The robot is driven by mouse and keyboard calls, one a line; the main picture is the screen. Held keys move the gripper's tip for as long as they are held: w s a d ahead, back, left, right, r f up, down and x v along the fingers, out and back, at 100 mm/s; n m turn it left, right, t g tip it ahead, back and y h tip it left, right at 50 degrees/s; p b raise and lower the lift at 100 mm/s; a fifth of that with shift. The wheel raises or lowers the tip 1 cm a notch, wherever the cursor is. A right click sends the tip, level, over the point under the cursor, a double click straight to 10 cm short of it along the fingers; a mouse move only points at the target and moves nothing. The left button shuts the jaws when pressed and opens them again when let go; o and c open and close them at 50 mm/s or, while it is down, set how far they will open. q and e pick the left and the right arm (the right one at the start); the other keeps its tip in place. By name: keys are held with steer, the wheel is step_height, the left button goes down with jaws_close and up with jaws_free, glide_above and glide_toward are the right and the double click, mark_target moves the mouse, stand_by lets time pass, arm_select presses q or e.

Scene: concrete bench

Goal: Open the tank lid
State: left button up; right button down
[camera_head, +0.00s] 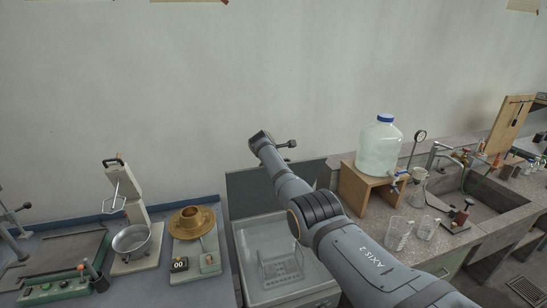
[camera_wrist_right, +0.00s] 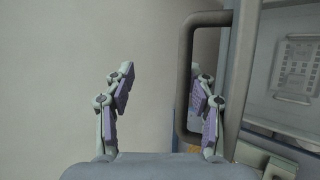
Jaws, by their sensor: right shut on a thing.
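The tank (camera_head: 237,245) is a pale open-topped basin in the bench. Its interior shows, with a wire rack (camera_head: 283,266) inside. The grey lid (camera_head: 250,193) stands raised behind the tank, partly covered by my right arm. My right arm reaches over the tank from the lower right to the lid. The handle is hidden in the head view. My left gripper does not show.
Left of the tank are a brown round dish (camera_head: 192,222) on a green scale and a metal bowl (camera_head: 131,238) on a stand. To the right are a water jug (camera_head: 379,147) on a wooden stand, glass beakers (camera_head: 398,233) and a sink (camera_head: 485,207).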

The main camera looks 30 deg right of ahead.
steer(key=shift+w+a, duration=0.1)
steer(key=shift+w, duration=0.05)
steer(key=c, duration=1.2)
jaws_free()
steer(key=shift+f, duration=0.1)
steer(key=shift+w+f, duration=0.1)
steer(key=shift+c, duration=0.9)
steer(key=shift+f, duration=0.1)
steer(key=shift+c, duration=0.2)
steer(key=shift+a, duration=0.1)
